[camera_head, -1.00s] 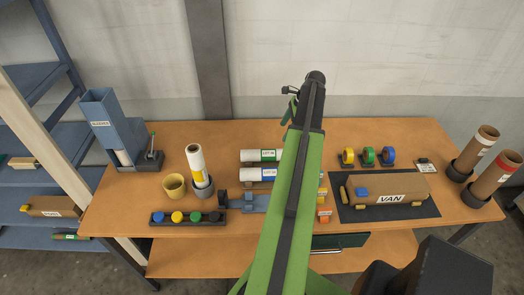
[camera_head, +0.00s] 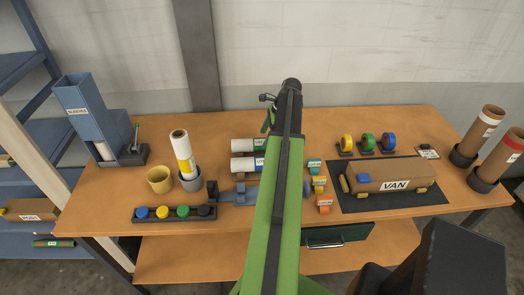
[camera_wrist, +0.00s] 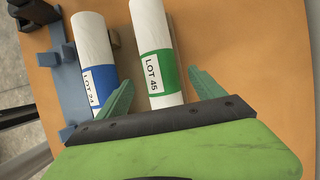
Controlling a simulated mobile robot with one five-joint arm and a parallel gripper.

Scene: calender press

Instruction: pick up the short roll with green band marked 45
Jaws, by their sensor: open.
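The short white roll with the green band marked LOT 45 (camera_wrist: 152,38) lies between the spread fingers of my gripper (camera_wrist: 161,78) in the wrist view. The left finger is in the gap between this roll and the blue-banded roll (camera_wrist: 92,38); the right finger is over bare table. I cannot tell how high the fingers are above the table. In the head view the green-banded roll (camera_head: 242,145) lies behind the blue-banded roll (camera_head: 242,164), left of my arm, which hides their right ends. My gripper is mostly hidden behind the arm there.
A blue holder (camera_wrist: 72,95) is beside the blue-banded roll. Tape rolls (camera_head: 367,141) and the VAN parcel (camera_head: 390,177) are to the right. Bare table (camera_wrist: 250,50) is right of the green-banded roll.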

